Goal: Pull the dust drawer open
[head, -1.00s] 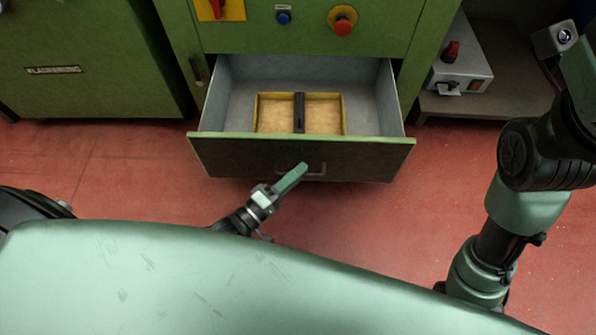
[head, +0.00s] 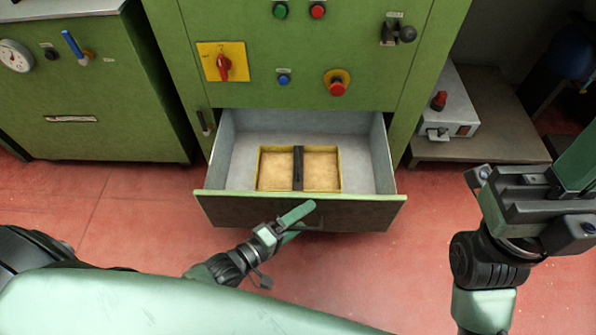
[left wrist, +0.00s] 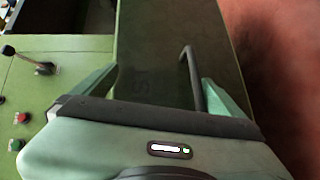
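The dust drawer (head: 225,207) stands pulled out of the green cabinet, its inside open to view. Its handle (left wrist: 190,75) is a dark bar on the front panel, which also shows in the left wrist view (left wrist: 150,50). My left gripper (head: 298,220) is at the drawer front, over the handle in the head view. In the left wrist view its two fingers are spread, with the handle between them, closer to the right finger. It holds nothing. My right gripper (head: 574,165) is raised at the right edge, partly cut off.
A yellow-edged tray (head: 259,170) with a dark divider lies in the drawer. The cabinet front (head: 290,50) carries buttons and a red switch (head: 224,67). A grey box (head: 448,115) sits on a low shelf at right. Red floor (head: 400,265) is clear around the drawer.

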